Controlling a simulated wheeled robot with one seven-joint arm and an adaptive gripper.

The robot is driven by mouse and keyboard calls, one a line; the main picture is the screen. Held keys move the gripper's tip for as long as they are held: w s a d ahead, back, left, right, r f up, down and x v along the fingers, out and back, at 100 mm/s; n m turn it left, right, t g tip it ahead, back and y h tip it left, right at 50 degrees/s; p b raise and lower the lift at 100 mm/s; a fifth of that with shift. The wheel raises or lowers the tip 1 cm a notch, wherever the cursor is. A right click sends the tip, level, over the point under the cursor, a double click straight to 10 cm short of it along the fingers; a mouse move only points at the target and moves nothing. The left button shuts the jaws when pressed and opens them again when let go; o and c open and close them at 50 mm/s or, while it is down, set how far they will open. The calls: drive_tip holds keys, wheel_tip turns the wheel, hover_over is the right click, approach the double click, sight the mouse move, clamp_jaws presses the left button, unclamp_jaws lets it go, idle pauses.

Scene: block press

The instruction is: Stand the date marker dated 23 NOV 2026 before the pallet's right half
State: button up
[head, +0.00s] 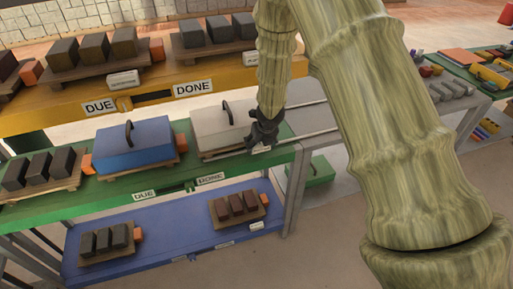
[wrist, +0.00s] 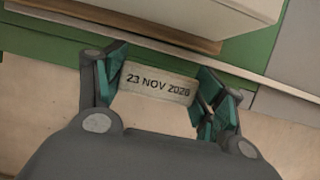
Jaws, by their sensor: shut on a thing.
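My gripper (head: 263,136) is shut on the date marker, a small pale plate that reads 23 NOV 2026 in the wrist view (wrist: 158,84). The teal fingertips (wrist: 160,88) are at the marker's two short ends. In the head view a sliver of the marker (head: 262,149) shows below the fingers, by the green shelf's front edge. Behind it is a wooden pallet (head: 212,154) bearing a cream cover with a dark handle (head: 222,123). The gripper is in front of this pallet's right part and hides some of it. I cannot tell whether the marker touches the shelf.
On the green shelf (head: 110,195), a blue cover (head: 133,145) on a pallet and dark blocks (head: 38,170) stand to the left. DUE (head: 144,195) and DONE (head: 210,179) labels are on its front. A yellow shelf (head: 150,88) is above, a blue one (head: 170,235) below.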

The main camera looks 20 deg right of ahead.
sight(257, 149)
drive_tip(key=shift+w+a, duration=0.3)
drive_tip(key=shift+a, duration=0.1)
drive_tip(key=shift+w+a+f+p, duration=0.15)
drive_tip(key=shift+f+p, duration=0.2)
drive_tip(key=shift+f, duration=1.45)
drive_tip(key=o, duration=1)
drive_tip(key=shift+f, duration=0.1)
drive_tip(key=shift+o, duration=0.2)
